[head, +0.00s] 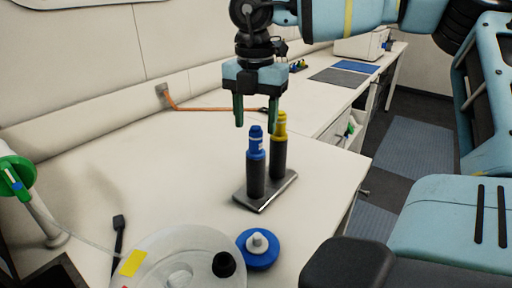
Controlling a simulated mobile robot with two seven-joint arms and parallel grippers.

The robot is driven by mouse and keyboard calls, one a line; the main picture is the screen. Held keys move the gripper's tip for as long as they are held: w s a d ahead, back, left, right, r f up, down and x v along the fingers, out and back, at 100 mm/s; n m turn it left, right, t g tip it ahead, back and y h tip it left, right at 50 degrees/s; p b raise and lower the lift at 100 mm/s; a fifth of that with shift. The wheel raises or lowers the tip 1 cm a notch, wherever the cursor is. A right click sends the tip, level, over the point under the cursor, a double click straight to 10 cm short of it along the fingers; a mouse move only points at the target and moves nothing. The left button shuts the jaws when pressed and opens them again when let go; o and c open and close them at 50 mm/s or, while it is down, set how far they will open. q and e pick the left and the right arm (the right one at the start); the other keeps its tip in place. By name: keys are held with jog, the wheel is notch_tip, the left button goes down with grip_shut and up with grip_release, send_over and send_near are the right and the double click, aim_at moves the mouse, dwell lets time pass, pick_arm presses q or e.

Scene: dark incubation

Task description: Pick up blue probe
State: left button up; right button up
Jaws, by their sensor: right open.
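The blue probe (257,143) stands upright in the left dark holder tube on a metal base plate (272,197), on the white bench. A yellow probe (280,125) stands in the tube just behind it to the right. My right gripper (255,116) points down above and behind the blue probe. Its green-black fingers are apart, with nothing between them. Its fingertips end near the height of the probe tops, and I see no contact with the blue probe. My left gripper is not in view.
A blue round piece with a white knob (259,249) and a clear round container lid (178,262) lie at the front. A green-and-white device (14,179) is at the left edge. An orange cable (205,108) runs along the back wall. The bench left of the holder is clear.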

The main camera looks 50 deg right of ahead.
aim_at(256, 127)
jog(key=shift+f, duration=1.9)
jog(key=shift+s, duration=0.1)
jog(key=shift+c, duration=0.4)
grip_shut()
